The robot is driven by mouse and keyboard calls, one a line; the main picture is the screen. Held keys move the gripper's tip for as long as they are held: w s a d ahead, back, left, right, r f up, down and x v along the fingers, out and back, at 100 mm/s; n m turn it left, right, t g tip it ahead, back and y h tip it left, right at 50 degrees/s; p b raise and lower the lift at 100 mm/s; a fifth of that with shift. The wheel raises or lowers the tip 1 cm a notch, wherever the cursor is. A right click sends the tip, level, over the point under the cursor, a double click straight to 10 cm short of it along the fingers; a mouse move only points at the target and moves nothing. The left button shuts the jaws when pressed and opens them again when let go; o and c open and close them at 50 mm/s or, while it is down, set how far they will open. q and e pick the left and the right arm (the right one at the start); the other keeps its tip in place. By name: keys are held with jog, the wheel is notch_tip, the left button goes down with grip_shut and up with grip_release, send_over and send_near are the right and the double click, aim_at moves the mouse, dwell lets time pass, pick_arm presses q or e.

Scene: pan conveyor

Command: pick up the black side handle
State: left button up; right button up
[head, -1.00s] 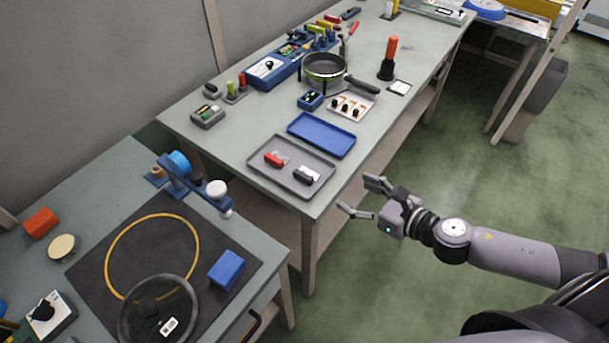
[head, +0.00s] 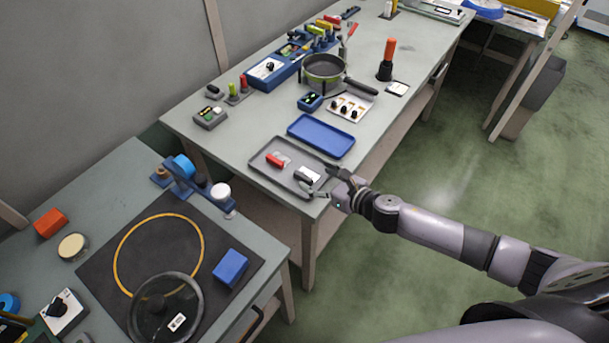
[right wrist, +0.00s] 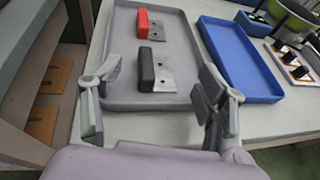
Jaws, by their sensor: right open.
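The black side handle (right wrist: 147,71) lies in the grey tray (right wrist: 120,60), its metal plate pointing right in the right wrist view. In the head view the handle (head: 301,176) shows small at the tray's near right end, close to my gripper. A red side handle (right wrist: 142,24) with a similar plate lies beyond it in the same tray, and shows in the head view (head: 273,161). My right gripper (right wrist: 158,92) is open and empty at the tray's near edge, with the black handle ahead between its spread fingers. My left gripper is not in view.
An empty blue tray (head: 320,120) lies beside the grey tray. A pan (head: 324,67) on a stand, a white tray of black knobs (head: 350,108) and an orange-handled tool (head: 388,60) stand farther back. A glass lid (head: 166,308) lies on the left table's dark mat.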

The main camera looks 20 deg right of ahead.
aim_at(309, 176)
jog(key=shift+x, duration=1.9)
jog(key=shift+s+f, duration=0.2)
jog(key=shift+c, duration=0.2)
jog(key=shift+s+a+f, duration=0.1)
jog(key=shift+s, duration=0.05)
jog(key=c, duration=1.3)
